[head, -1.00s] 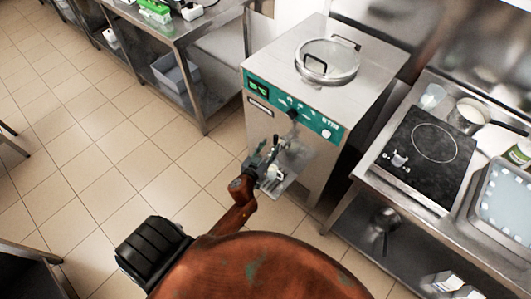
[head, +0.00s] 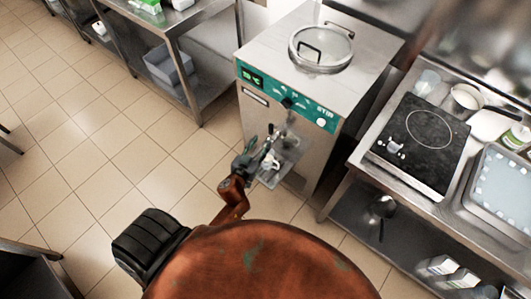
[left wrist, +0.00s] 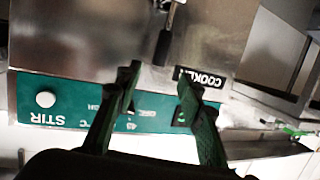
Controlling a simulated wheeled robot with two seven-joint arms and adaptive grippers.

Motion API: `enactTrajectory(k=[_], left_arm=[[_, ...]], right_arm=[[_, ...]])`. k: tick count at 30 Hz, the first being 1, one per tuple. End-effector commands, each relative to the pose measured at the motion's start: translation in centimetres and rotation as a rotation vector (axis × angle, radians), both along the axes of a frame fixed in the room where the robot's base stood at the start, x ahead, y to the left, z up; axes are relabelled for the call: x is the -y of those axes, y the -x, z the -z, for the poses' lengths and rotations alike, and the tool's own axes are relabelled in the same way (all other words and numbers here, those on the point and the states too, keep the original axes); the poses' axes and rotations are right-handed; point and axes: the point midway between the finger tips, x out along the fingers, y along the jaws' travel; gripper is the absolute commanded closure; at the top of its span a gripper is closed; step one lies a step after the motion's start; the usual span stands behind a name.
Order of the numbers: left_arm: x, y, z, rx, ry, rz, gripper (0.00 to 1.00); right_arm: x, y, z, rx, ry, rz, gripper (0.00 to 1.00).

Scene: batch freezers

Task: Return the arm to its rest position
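My left gripper (head: 256,150) is in front of the batch freezer, just left of its outlet and small drip shelf (head: 287,165). In the left wrist view the two dark fingers (left wrist: 157,84) stand apart with nothing between them, so it is open and empty. The freezer's front with its green STIR panel (left wrist: 65,100) and a black lever (left wrist: 163,45) shows past the fingers. My reddish-brown arm leads down from the gripper in the head view. My right gripper is not in view.
The freezer (head: 370,50) has a round clear lid (head: 321,48) on top. A steel counter with a black hob (head: 422,138) stands at right. A steel table (head: 178,24) with a grey bin (head: 172,72) below is at upper left. The tiled floor (head: 110,140) at left is clear.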

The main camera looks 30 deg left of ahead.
Motion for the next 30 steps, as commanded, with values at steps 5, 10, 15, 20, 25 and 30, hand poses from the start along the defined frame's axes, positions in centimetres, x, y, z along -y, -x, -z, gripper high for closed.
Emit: enactTrajectory(k=[5,10,15,20,25,30], left_arm=[[0.0,0.0,0.0,0.0,0.0,0.0,0.64],[0.0,0.0,0.0,0.0,0.0,0.0,0.64],[0.0,0.3,2.0,-0.035,-0.001,0.002,0.64],[-0.1,2.2,10.3,-0.179,-0.009,0.016,0.64],[0.0,7.1,21.8,-0.389,-0.018,0.046,0.64],[0.2,14.2,32.1,-0.596,-0.022,0.079,0.64]], right_arm=[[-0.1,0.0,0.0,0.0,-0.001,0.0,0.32],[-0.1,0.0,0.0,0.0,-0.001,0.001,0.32],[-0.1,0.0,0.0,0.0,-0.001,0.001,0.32],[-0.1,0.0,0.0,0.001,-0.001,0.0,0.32],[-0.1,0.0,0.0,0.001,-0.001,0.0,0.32],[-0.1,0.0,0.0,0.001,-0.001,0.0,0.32]])
